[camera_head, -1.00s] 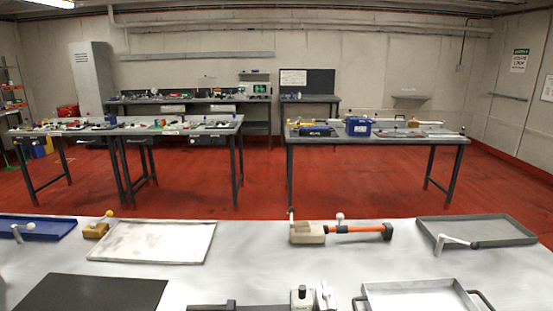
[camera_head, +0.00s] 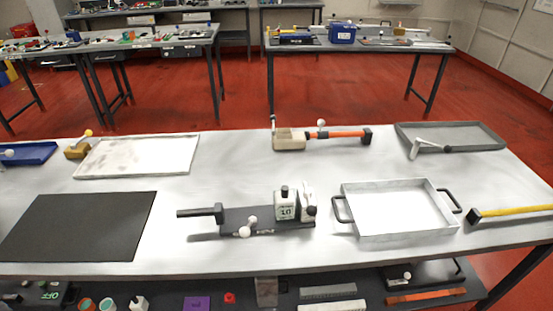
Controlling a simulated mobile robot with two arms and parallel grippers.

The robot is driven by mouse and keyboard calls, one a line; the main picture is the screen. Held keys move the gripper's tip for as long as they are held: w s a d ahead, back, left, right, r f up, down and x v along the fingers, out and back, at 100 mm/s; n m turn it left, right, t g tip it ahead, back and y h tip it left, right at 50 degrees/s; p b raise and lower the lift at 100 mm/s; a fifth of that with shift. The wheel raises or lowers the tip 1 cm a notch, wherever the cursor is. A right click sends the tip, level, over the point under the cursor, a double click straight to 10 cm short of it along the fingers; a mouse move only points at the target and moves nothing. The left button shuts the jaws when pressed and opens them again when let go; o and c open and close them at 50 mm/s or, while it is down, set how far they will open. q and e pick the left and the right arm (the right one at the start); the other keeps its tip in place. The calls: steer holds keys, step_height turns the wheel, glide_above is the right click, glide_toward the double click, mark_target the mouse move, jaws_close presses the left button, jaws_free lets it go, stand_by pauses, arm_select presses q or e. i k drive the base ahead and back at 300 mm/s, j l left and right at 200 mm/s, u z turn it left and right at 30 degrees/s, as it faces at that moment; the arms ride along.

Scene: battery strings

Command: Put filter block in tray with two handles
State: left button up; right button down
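A light grey metal tray with two dark handles (camera_head: 440,236) stands on the front right part of the near table, and it looks empty. I cannot tell for sure which thing is the filter block. A beige block (camera_head: 288,141) with a hollow top sits at the back middle of the table. A small white block marked 10 (camera_head: 286,207) stands on a dark grey base left of the two-handled tray. A small tan block (camera_head: 76,152) sits at the back left. Neither of my grippers is in view.
A black mat (camera_head: 75,226) lies front left, with a shallow white tray (camera_head: 136,156) behind it. A grey tray (camera_head: 470,138) is back right, and an orange-handled hammer (camera_head: 338,134) lies back middle. A yellow-handled hammer (camera_head: 510,211) lies far right. A lower shelf (camera_head: 370,291) holds small items.

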mark_target(395, 211)
steer(key=z, duration=1.2)
